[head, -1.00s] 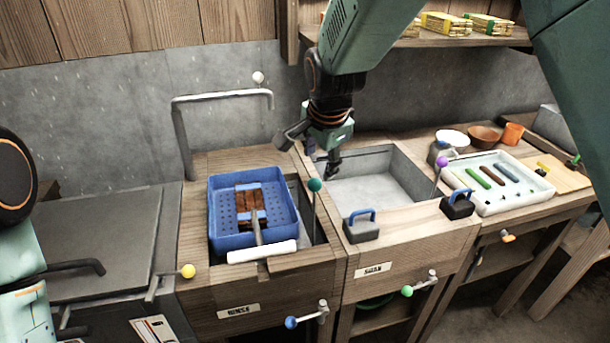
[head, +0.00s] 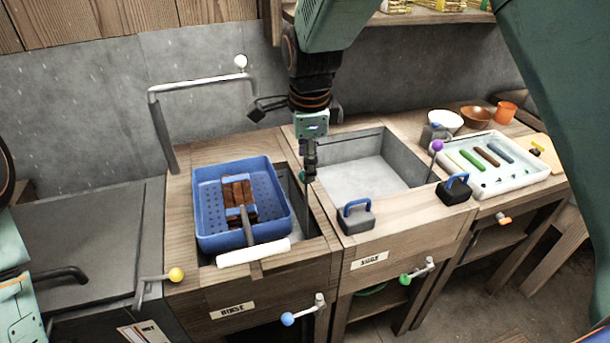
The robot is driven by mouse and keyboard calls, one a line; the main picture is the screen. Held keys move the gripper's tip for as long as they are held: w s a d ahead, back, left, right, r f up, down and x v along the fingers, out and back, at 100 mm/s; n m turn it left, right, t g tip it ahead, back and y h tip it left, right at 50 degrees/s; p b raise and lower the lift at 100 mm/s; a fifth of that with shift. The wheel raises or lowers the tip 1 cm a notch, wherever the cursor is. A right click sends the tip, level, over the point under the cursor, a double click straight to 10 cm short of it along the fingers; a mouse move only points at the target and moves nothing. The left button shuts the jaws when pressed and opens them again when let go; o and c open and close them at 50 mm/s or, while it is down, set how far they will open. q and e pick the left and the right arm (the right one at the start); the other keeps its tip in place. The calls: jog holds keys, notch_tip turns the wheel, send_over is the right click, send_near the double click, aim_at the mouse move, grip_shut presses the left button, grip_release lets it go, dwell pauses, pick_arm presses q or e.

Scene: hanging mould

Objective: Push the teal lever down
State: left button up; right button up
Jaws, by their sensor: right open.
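The teal lever's ball knob (head: 302,175) is in the head view, at the right side of the rinse basin. It is mostly hidden behind my right gripper, and its thin rod stands roughly upright below. My right gripper (head: 310,175) points down from above, open, with its fingertips at the knob in the picture. I cannot tell whether they touch it. My left gripper is out of view; only part of that arm shows at the left edge.
A blue perforated tray (head: 205,235) hangs in the rinse basin left of the lever. The empty sink (head: 365,178) lies to the right. A purple-knobbed lever (head: 437,146), a black block with a blue handle (head: 456,189) and a white tray (head: 535,172) stand further right.

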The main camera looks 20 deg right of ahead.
aim_at(305, 184)
jog(key=f, duration=0.2)
jog(key=w+f, duration=0.1)
jog(key=f, duration=0.1)
jog(key=shift+f, duration=0.4)
jog(key=shift+w+d+f, duration=0.15)
jog(key=shift+w+f, duration=0.05)
jog(key=shift+f, duration=0.25)
jog(key=shift+s+a+r, duration=0.25)
jog(key=shift+s, duration=0.1)
jog(key=shift+c, duration=0.2)
jog(key=shift+w+d+f, duration=0.15)
jog(key=shift+w+d, duration=0.05)
jog(key=shift+w, duration=0.05)
jog(key=c, duration=0.4)
grip_shut()
